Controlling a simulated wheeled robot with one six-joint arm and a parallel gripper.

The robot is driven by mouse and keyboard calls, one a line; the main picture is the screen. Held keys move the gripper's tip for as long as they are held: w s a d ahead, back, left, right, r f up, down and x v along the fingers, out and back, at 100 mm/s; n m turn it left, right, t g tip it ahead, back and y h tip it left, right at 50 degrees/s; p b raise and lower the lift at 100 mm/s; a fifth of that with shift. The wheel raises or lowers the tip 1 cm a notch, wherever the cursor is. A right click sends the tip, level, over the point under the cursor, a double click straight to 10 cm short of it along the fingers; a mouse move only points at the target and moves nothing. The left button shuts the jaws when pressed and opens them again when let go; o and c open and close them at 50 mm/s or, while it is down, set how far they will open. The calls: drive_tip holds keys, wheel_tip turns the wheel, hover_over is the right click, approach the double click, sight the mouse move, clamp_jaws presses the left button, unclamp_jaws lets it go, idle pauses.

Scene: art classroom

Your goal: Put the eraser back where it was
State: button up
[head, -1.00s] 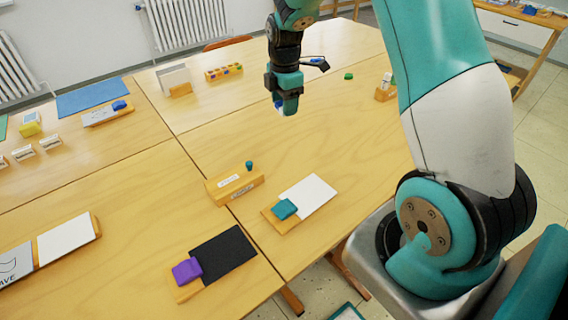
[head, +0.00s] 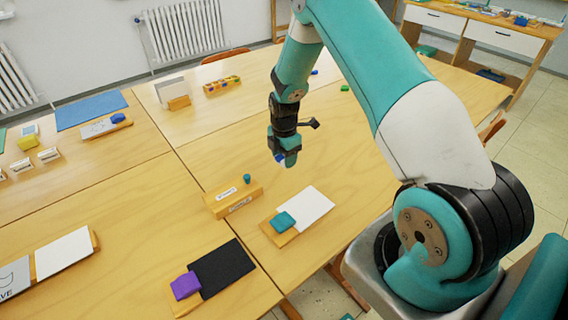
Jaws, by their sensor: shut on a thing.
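My gripper (head: 284,162) hangs above the middle of the near right table, pointing down. It is shut on a small blue thing (head: 279,158), of which only a bit shows between the fingers; I cannot tell for sure that it is the eraser. Below and to the left of it is a labelled wooden block (head: 233,200) with a small teal peg (head: 247,178) on top. A teal block (head: 284,221) lies on a wooden base with a white card (head: 306,206). A purple block (head: 185,286) lies beside a black card (head: 222,268).
A blue block (head: 118,118) lies on a board at the back left, near a blue mat (head: 90,109) and a yellow block (head: 27,142). A wooden holder (head: 222,86) with coloured pieces stands at the back. The tabletop (head: 225,148) left of my gripper is clear.

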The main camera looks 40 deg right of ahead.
drive_tip(key=shift+f, duration=1.8)
drive_tip(key=shift+f, duration=0.1)
drive_tip(key=o, duration=0.8)
drive_tip(key=shift+o, duration=0.2)
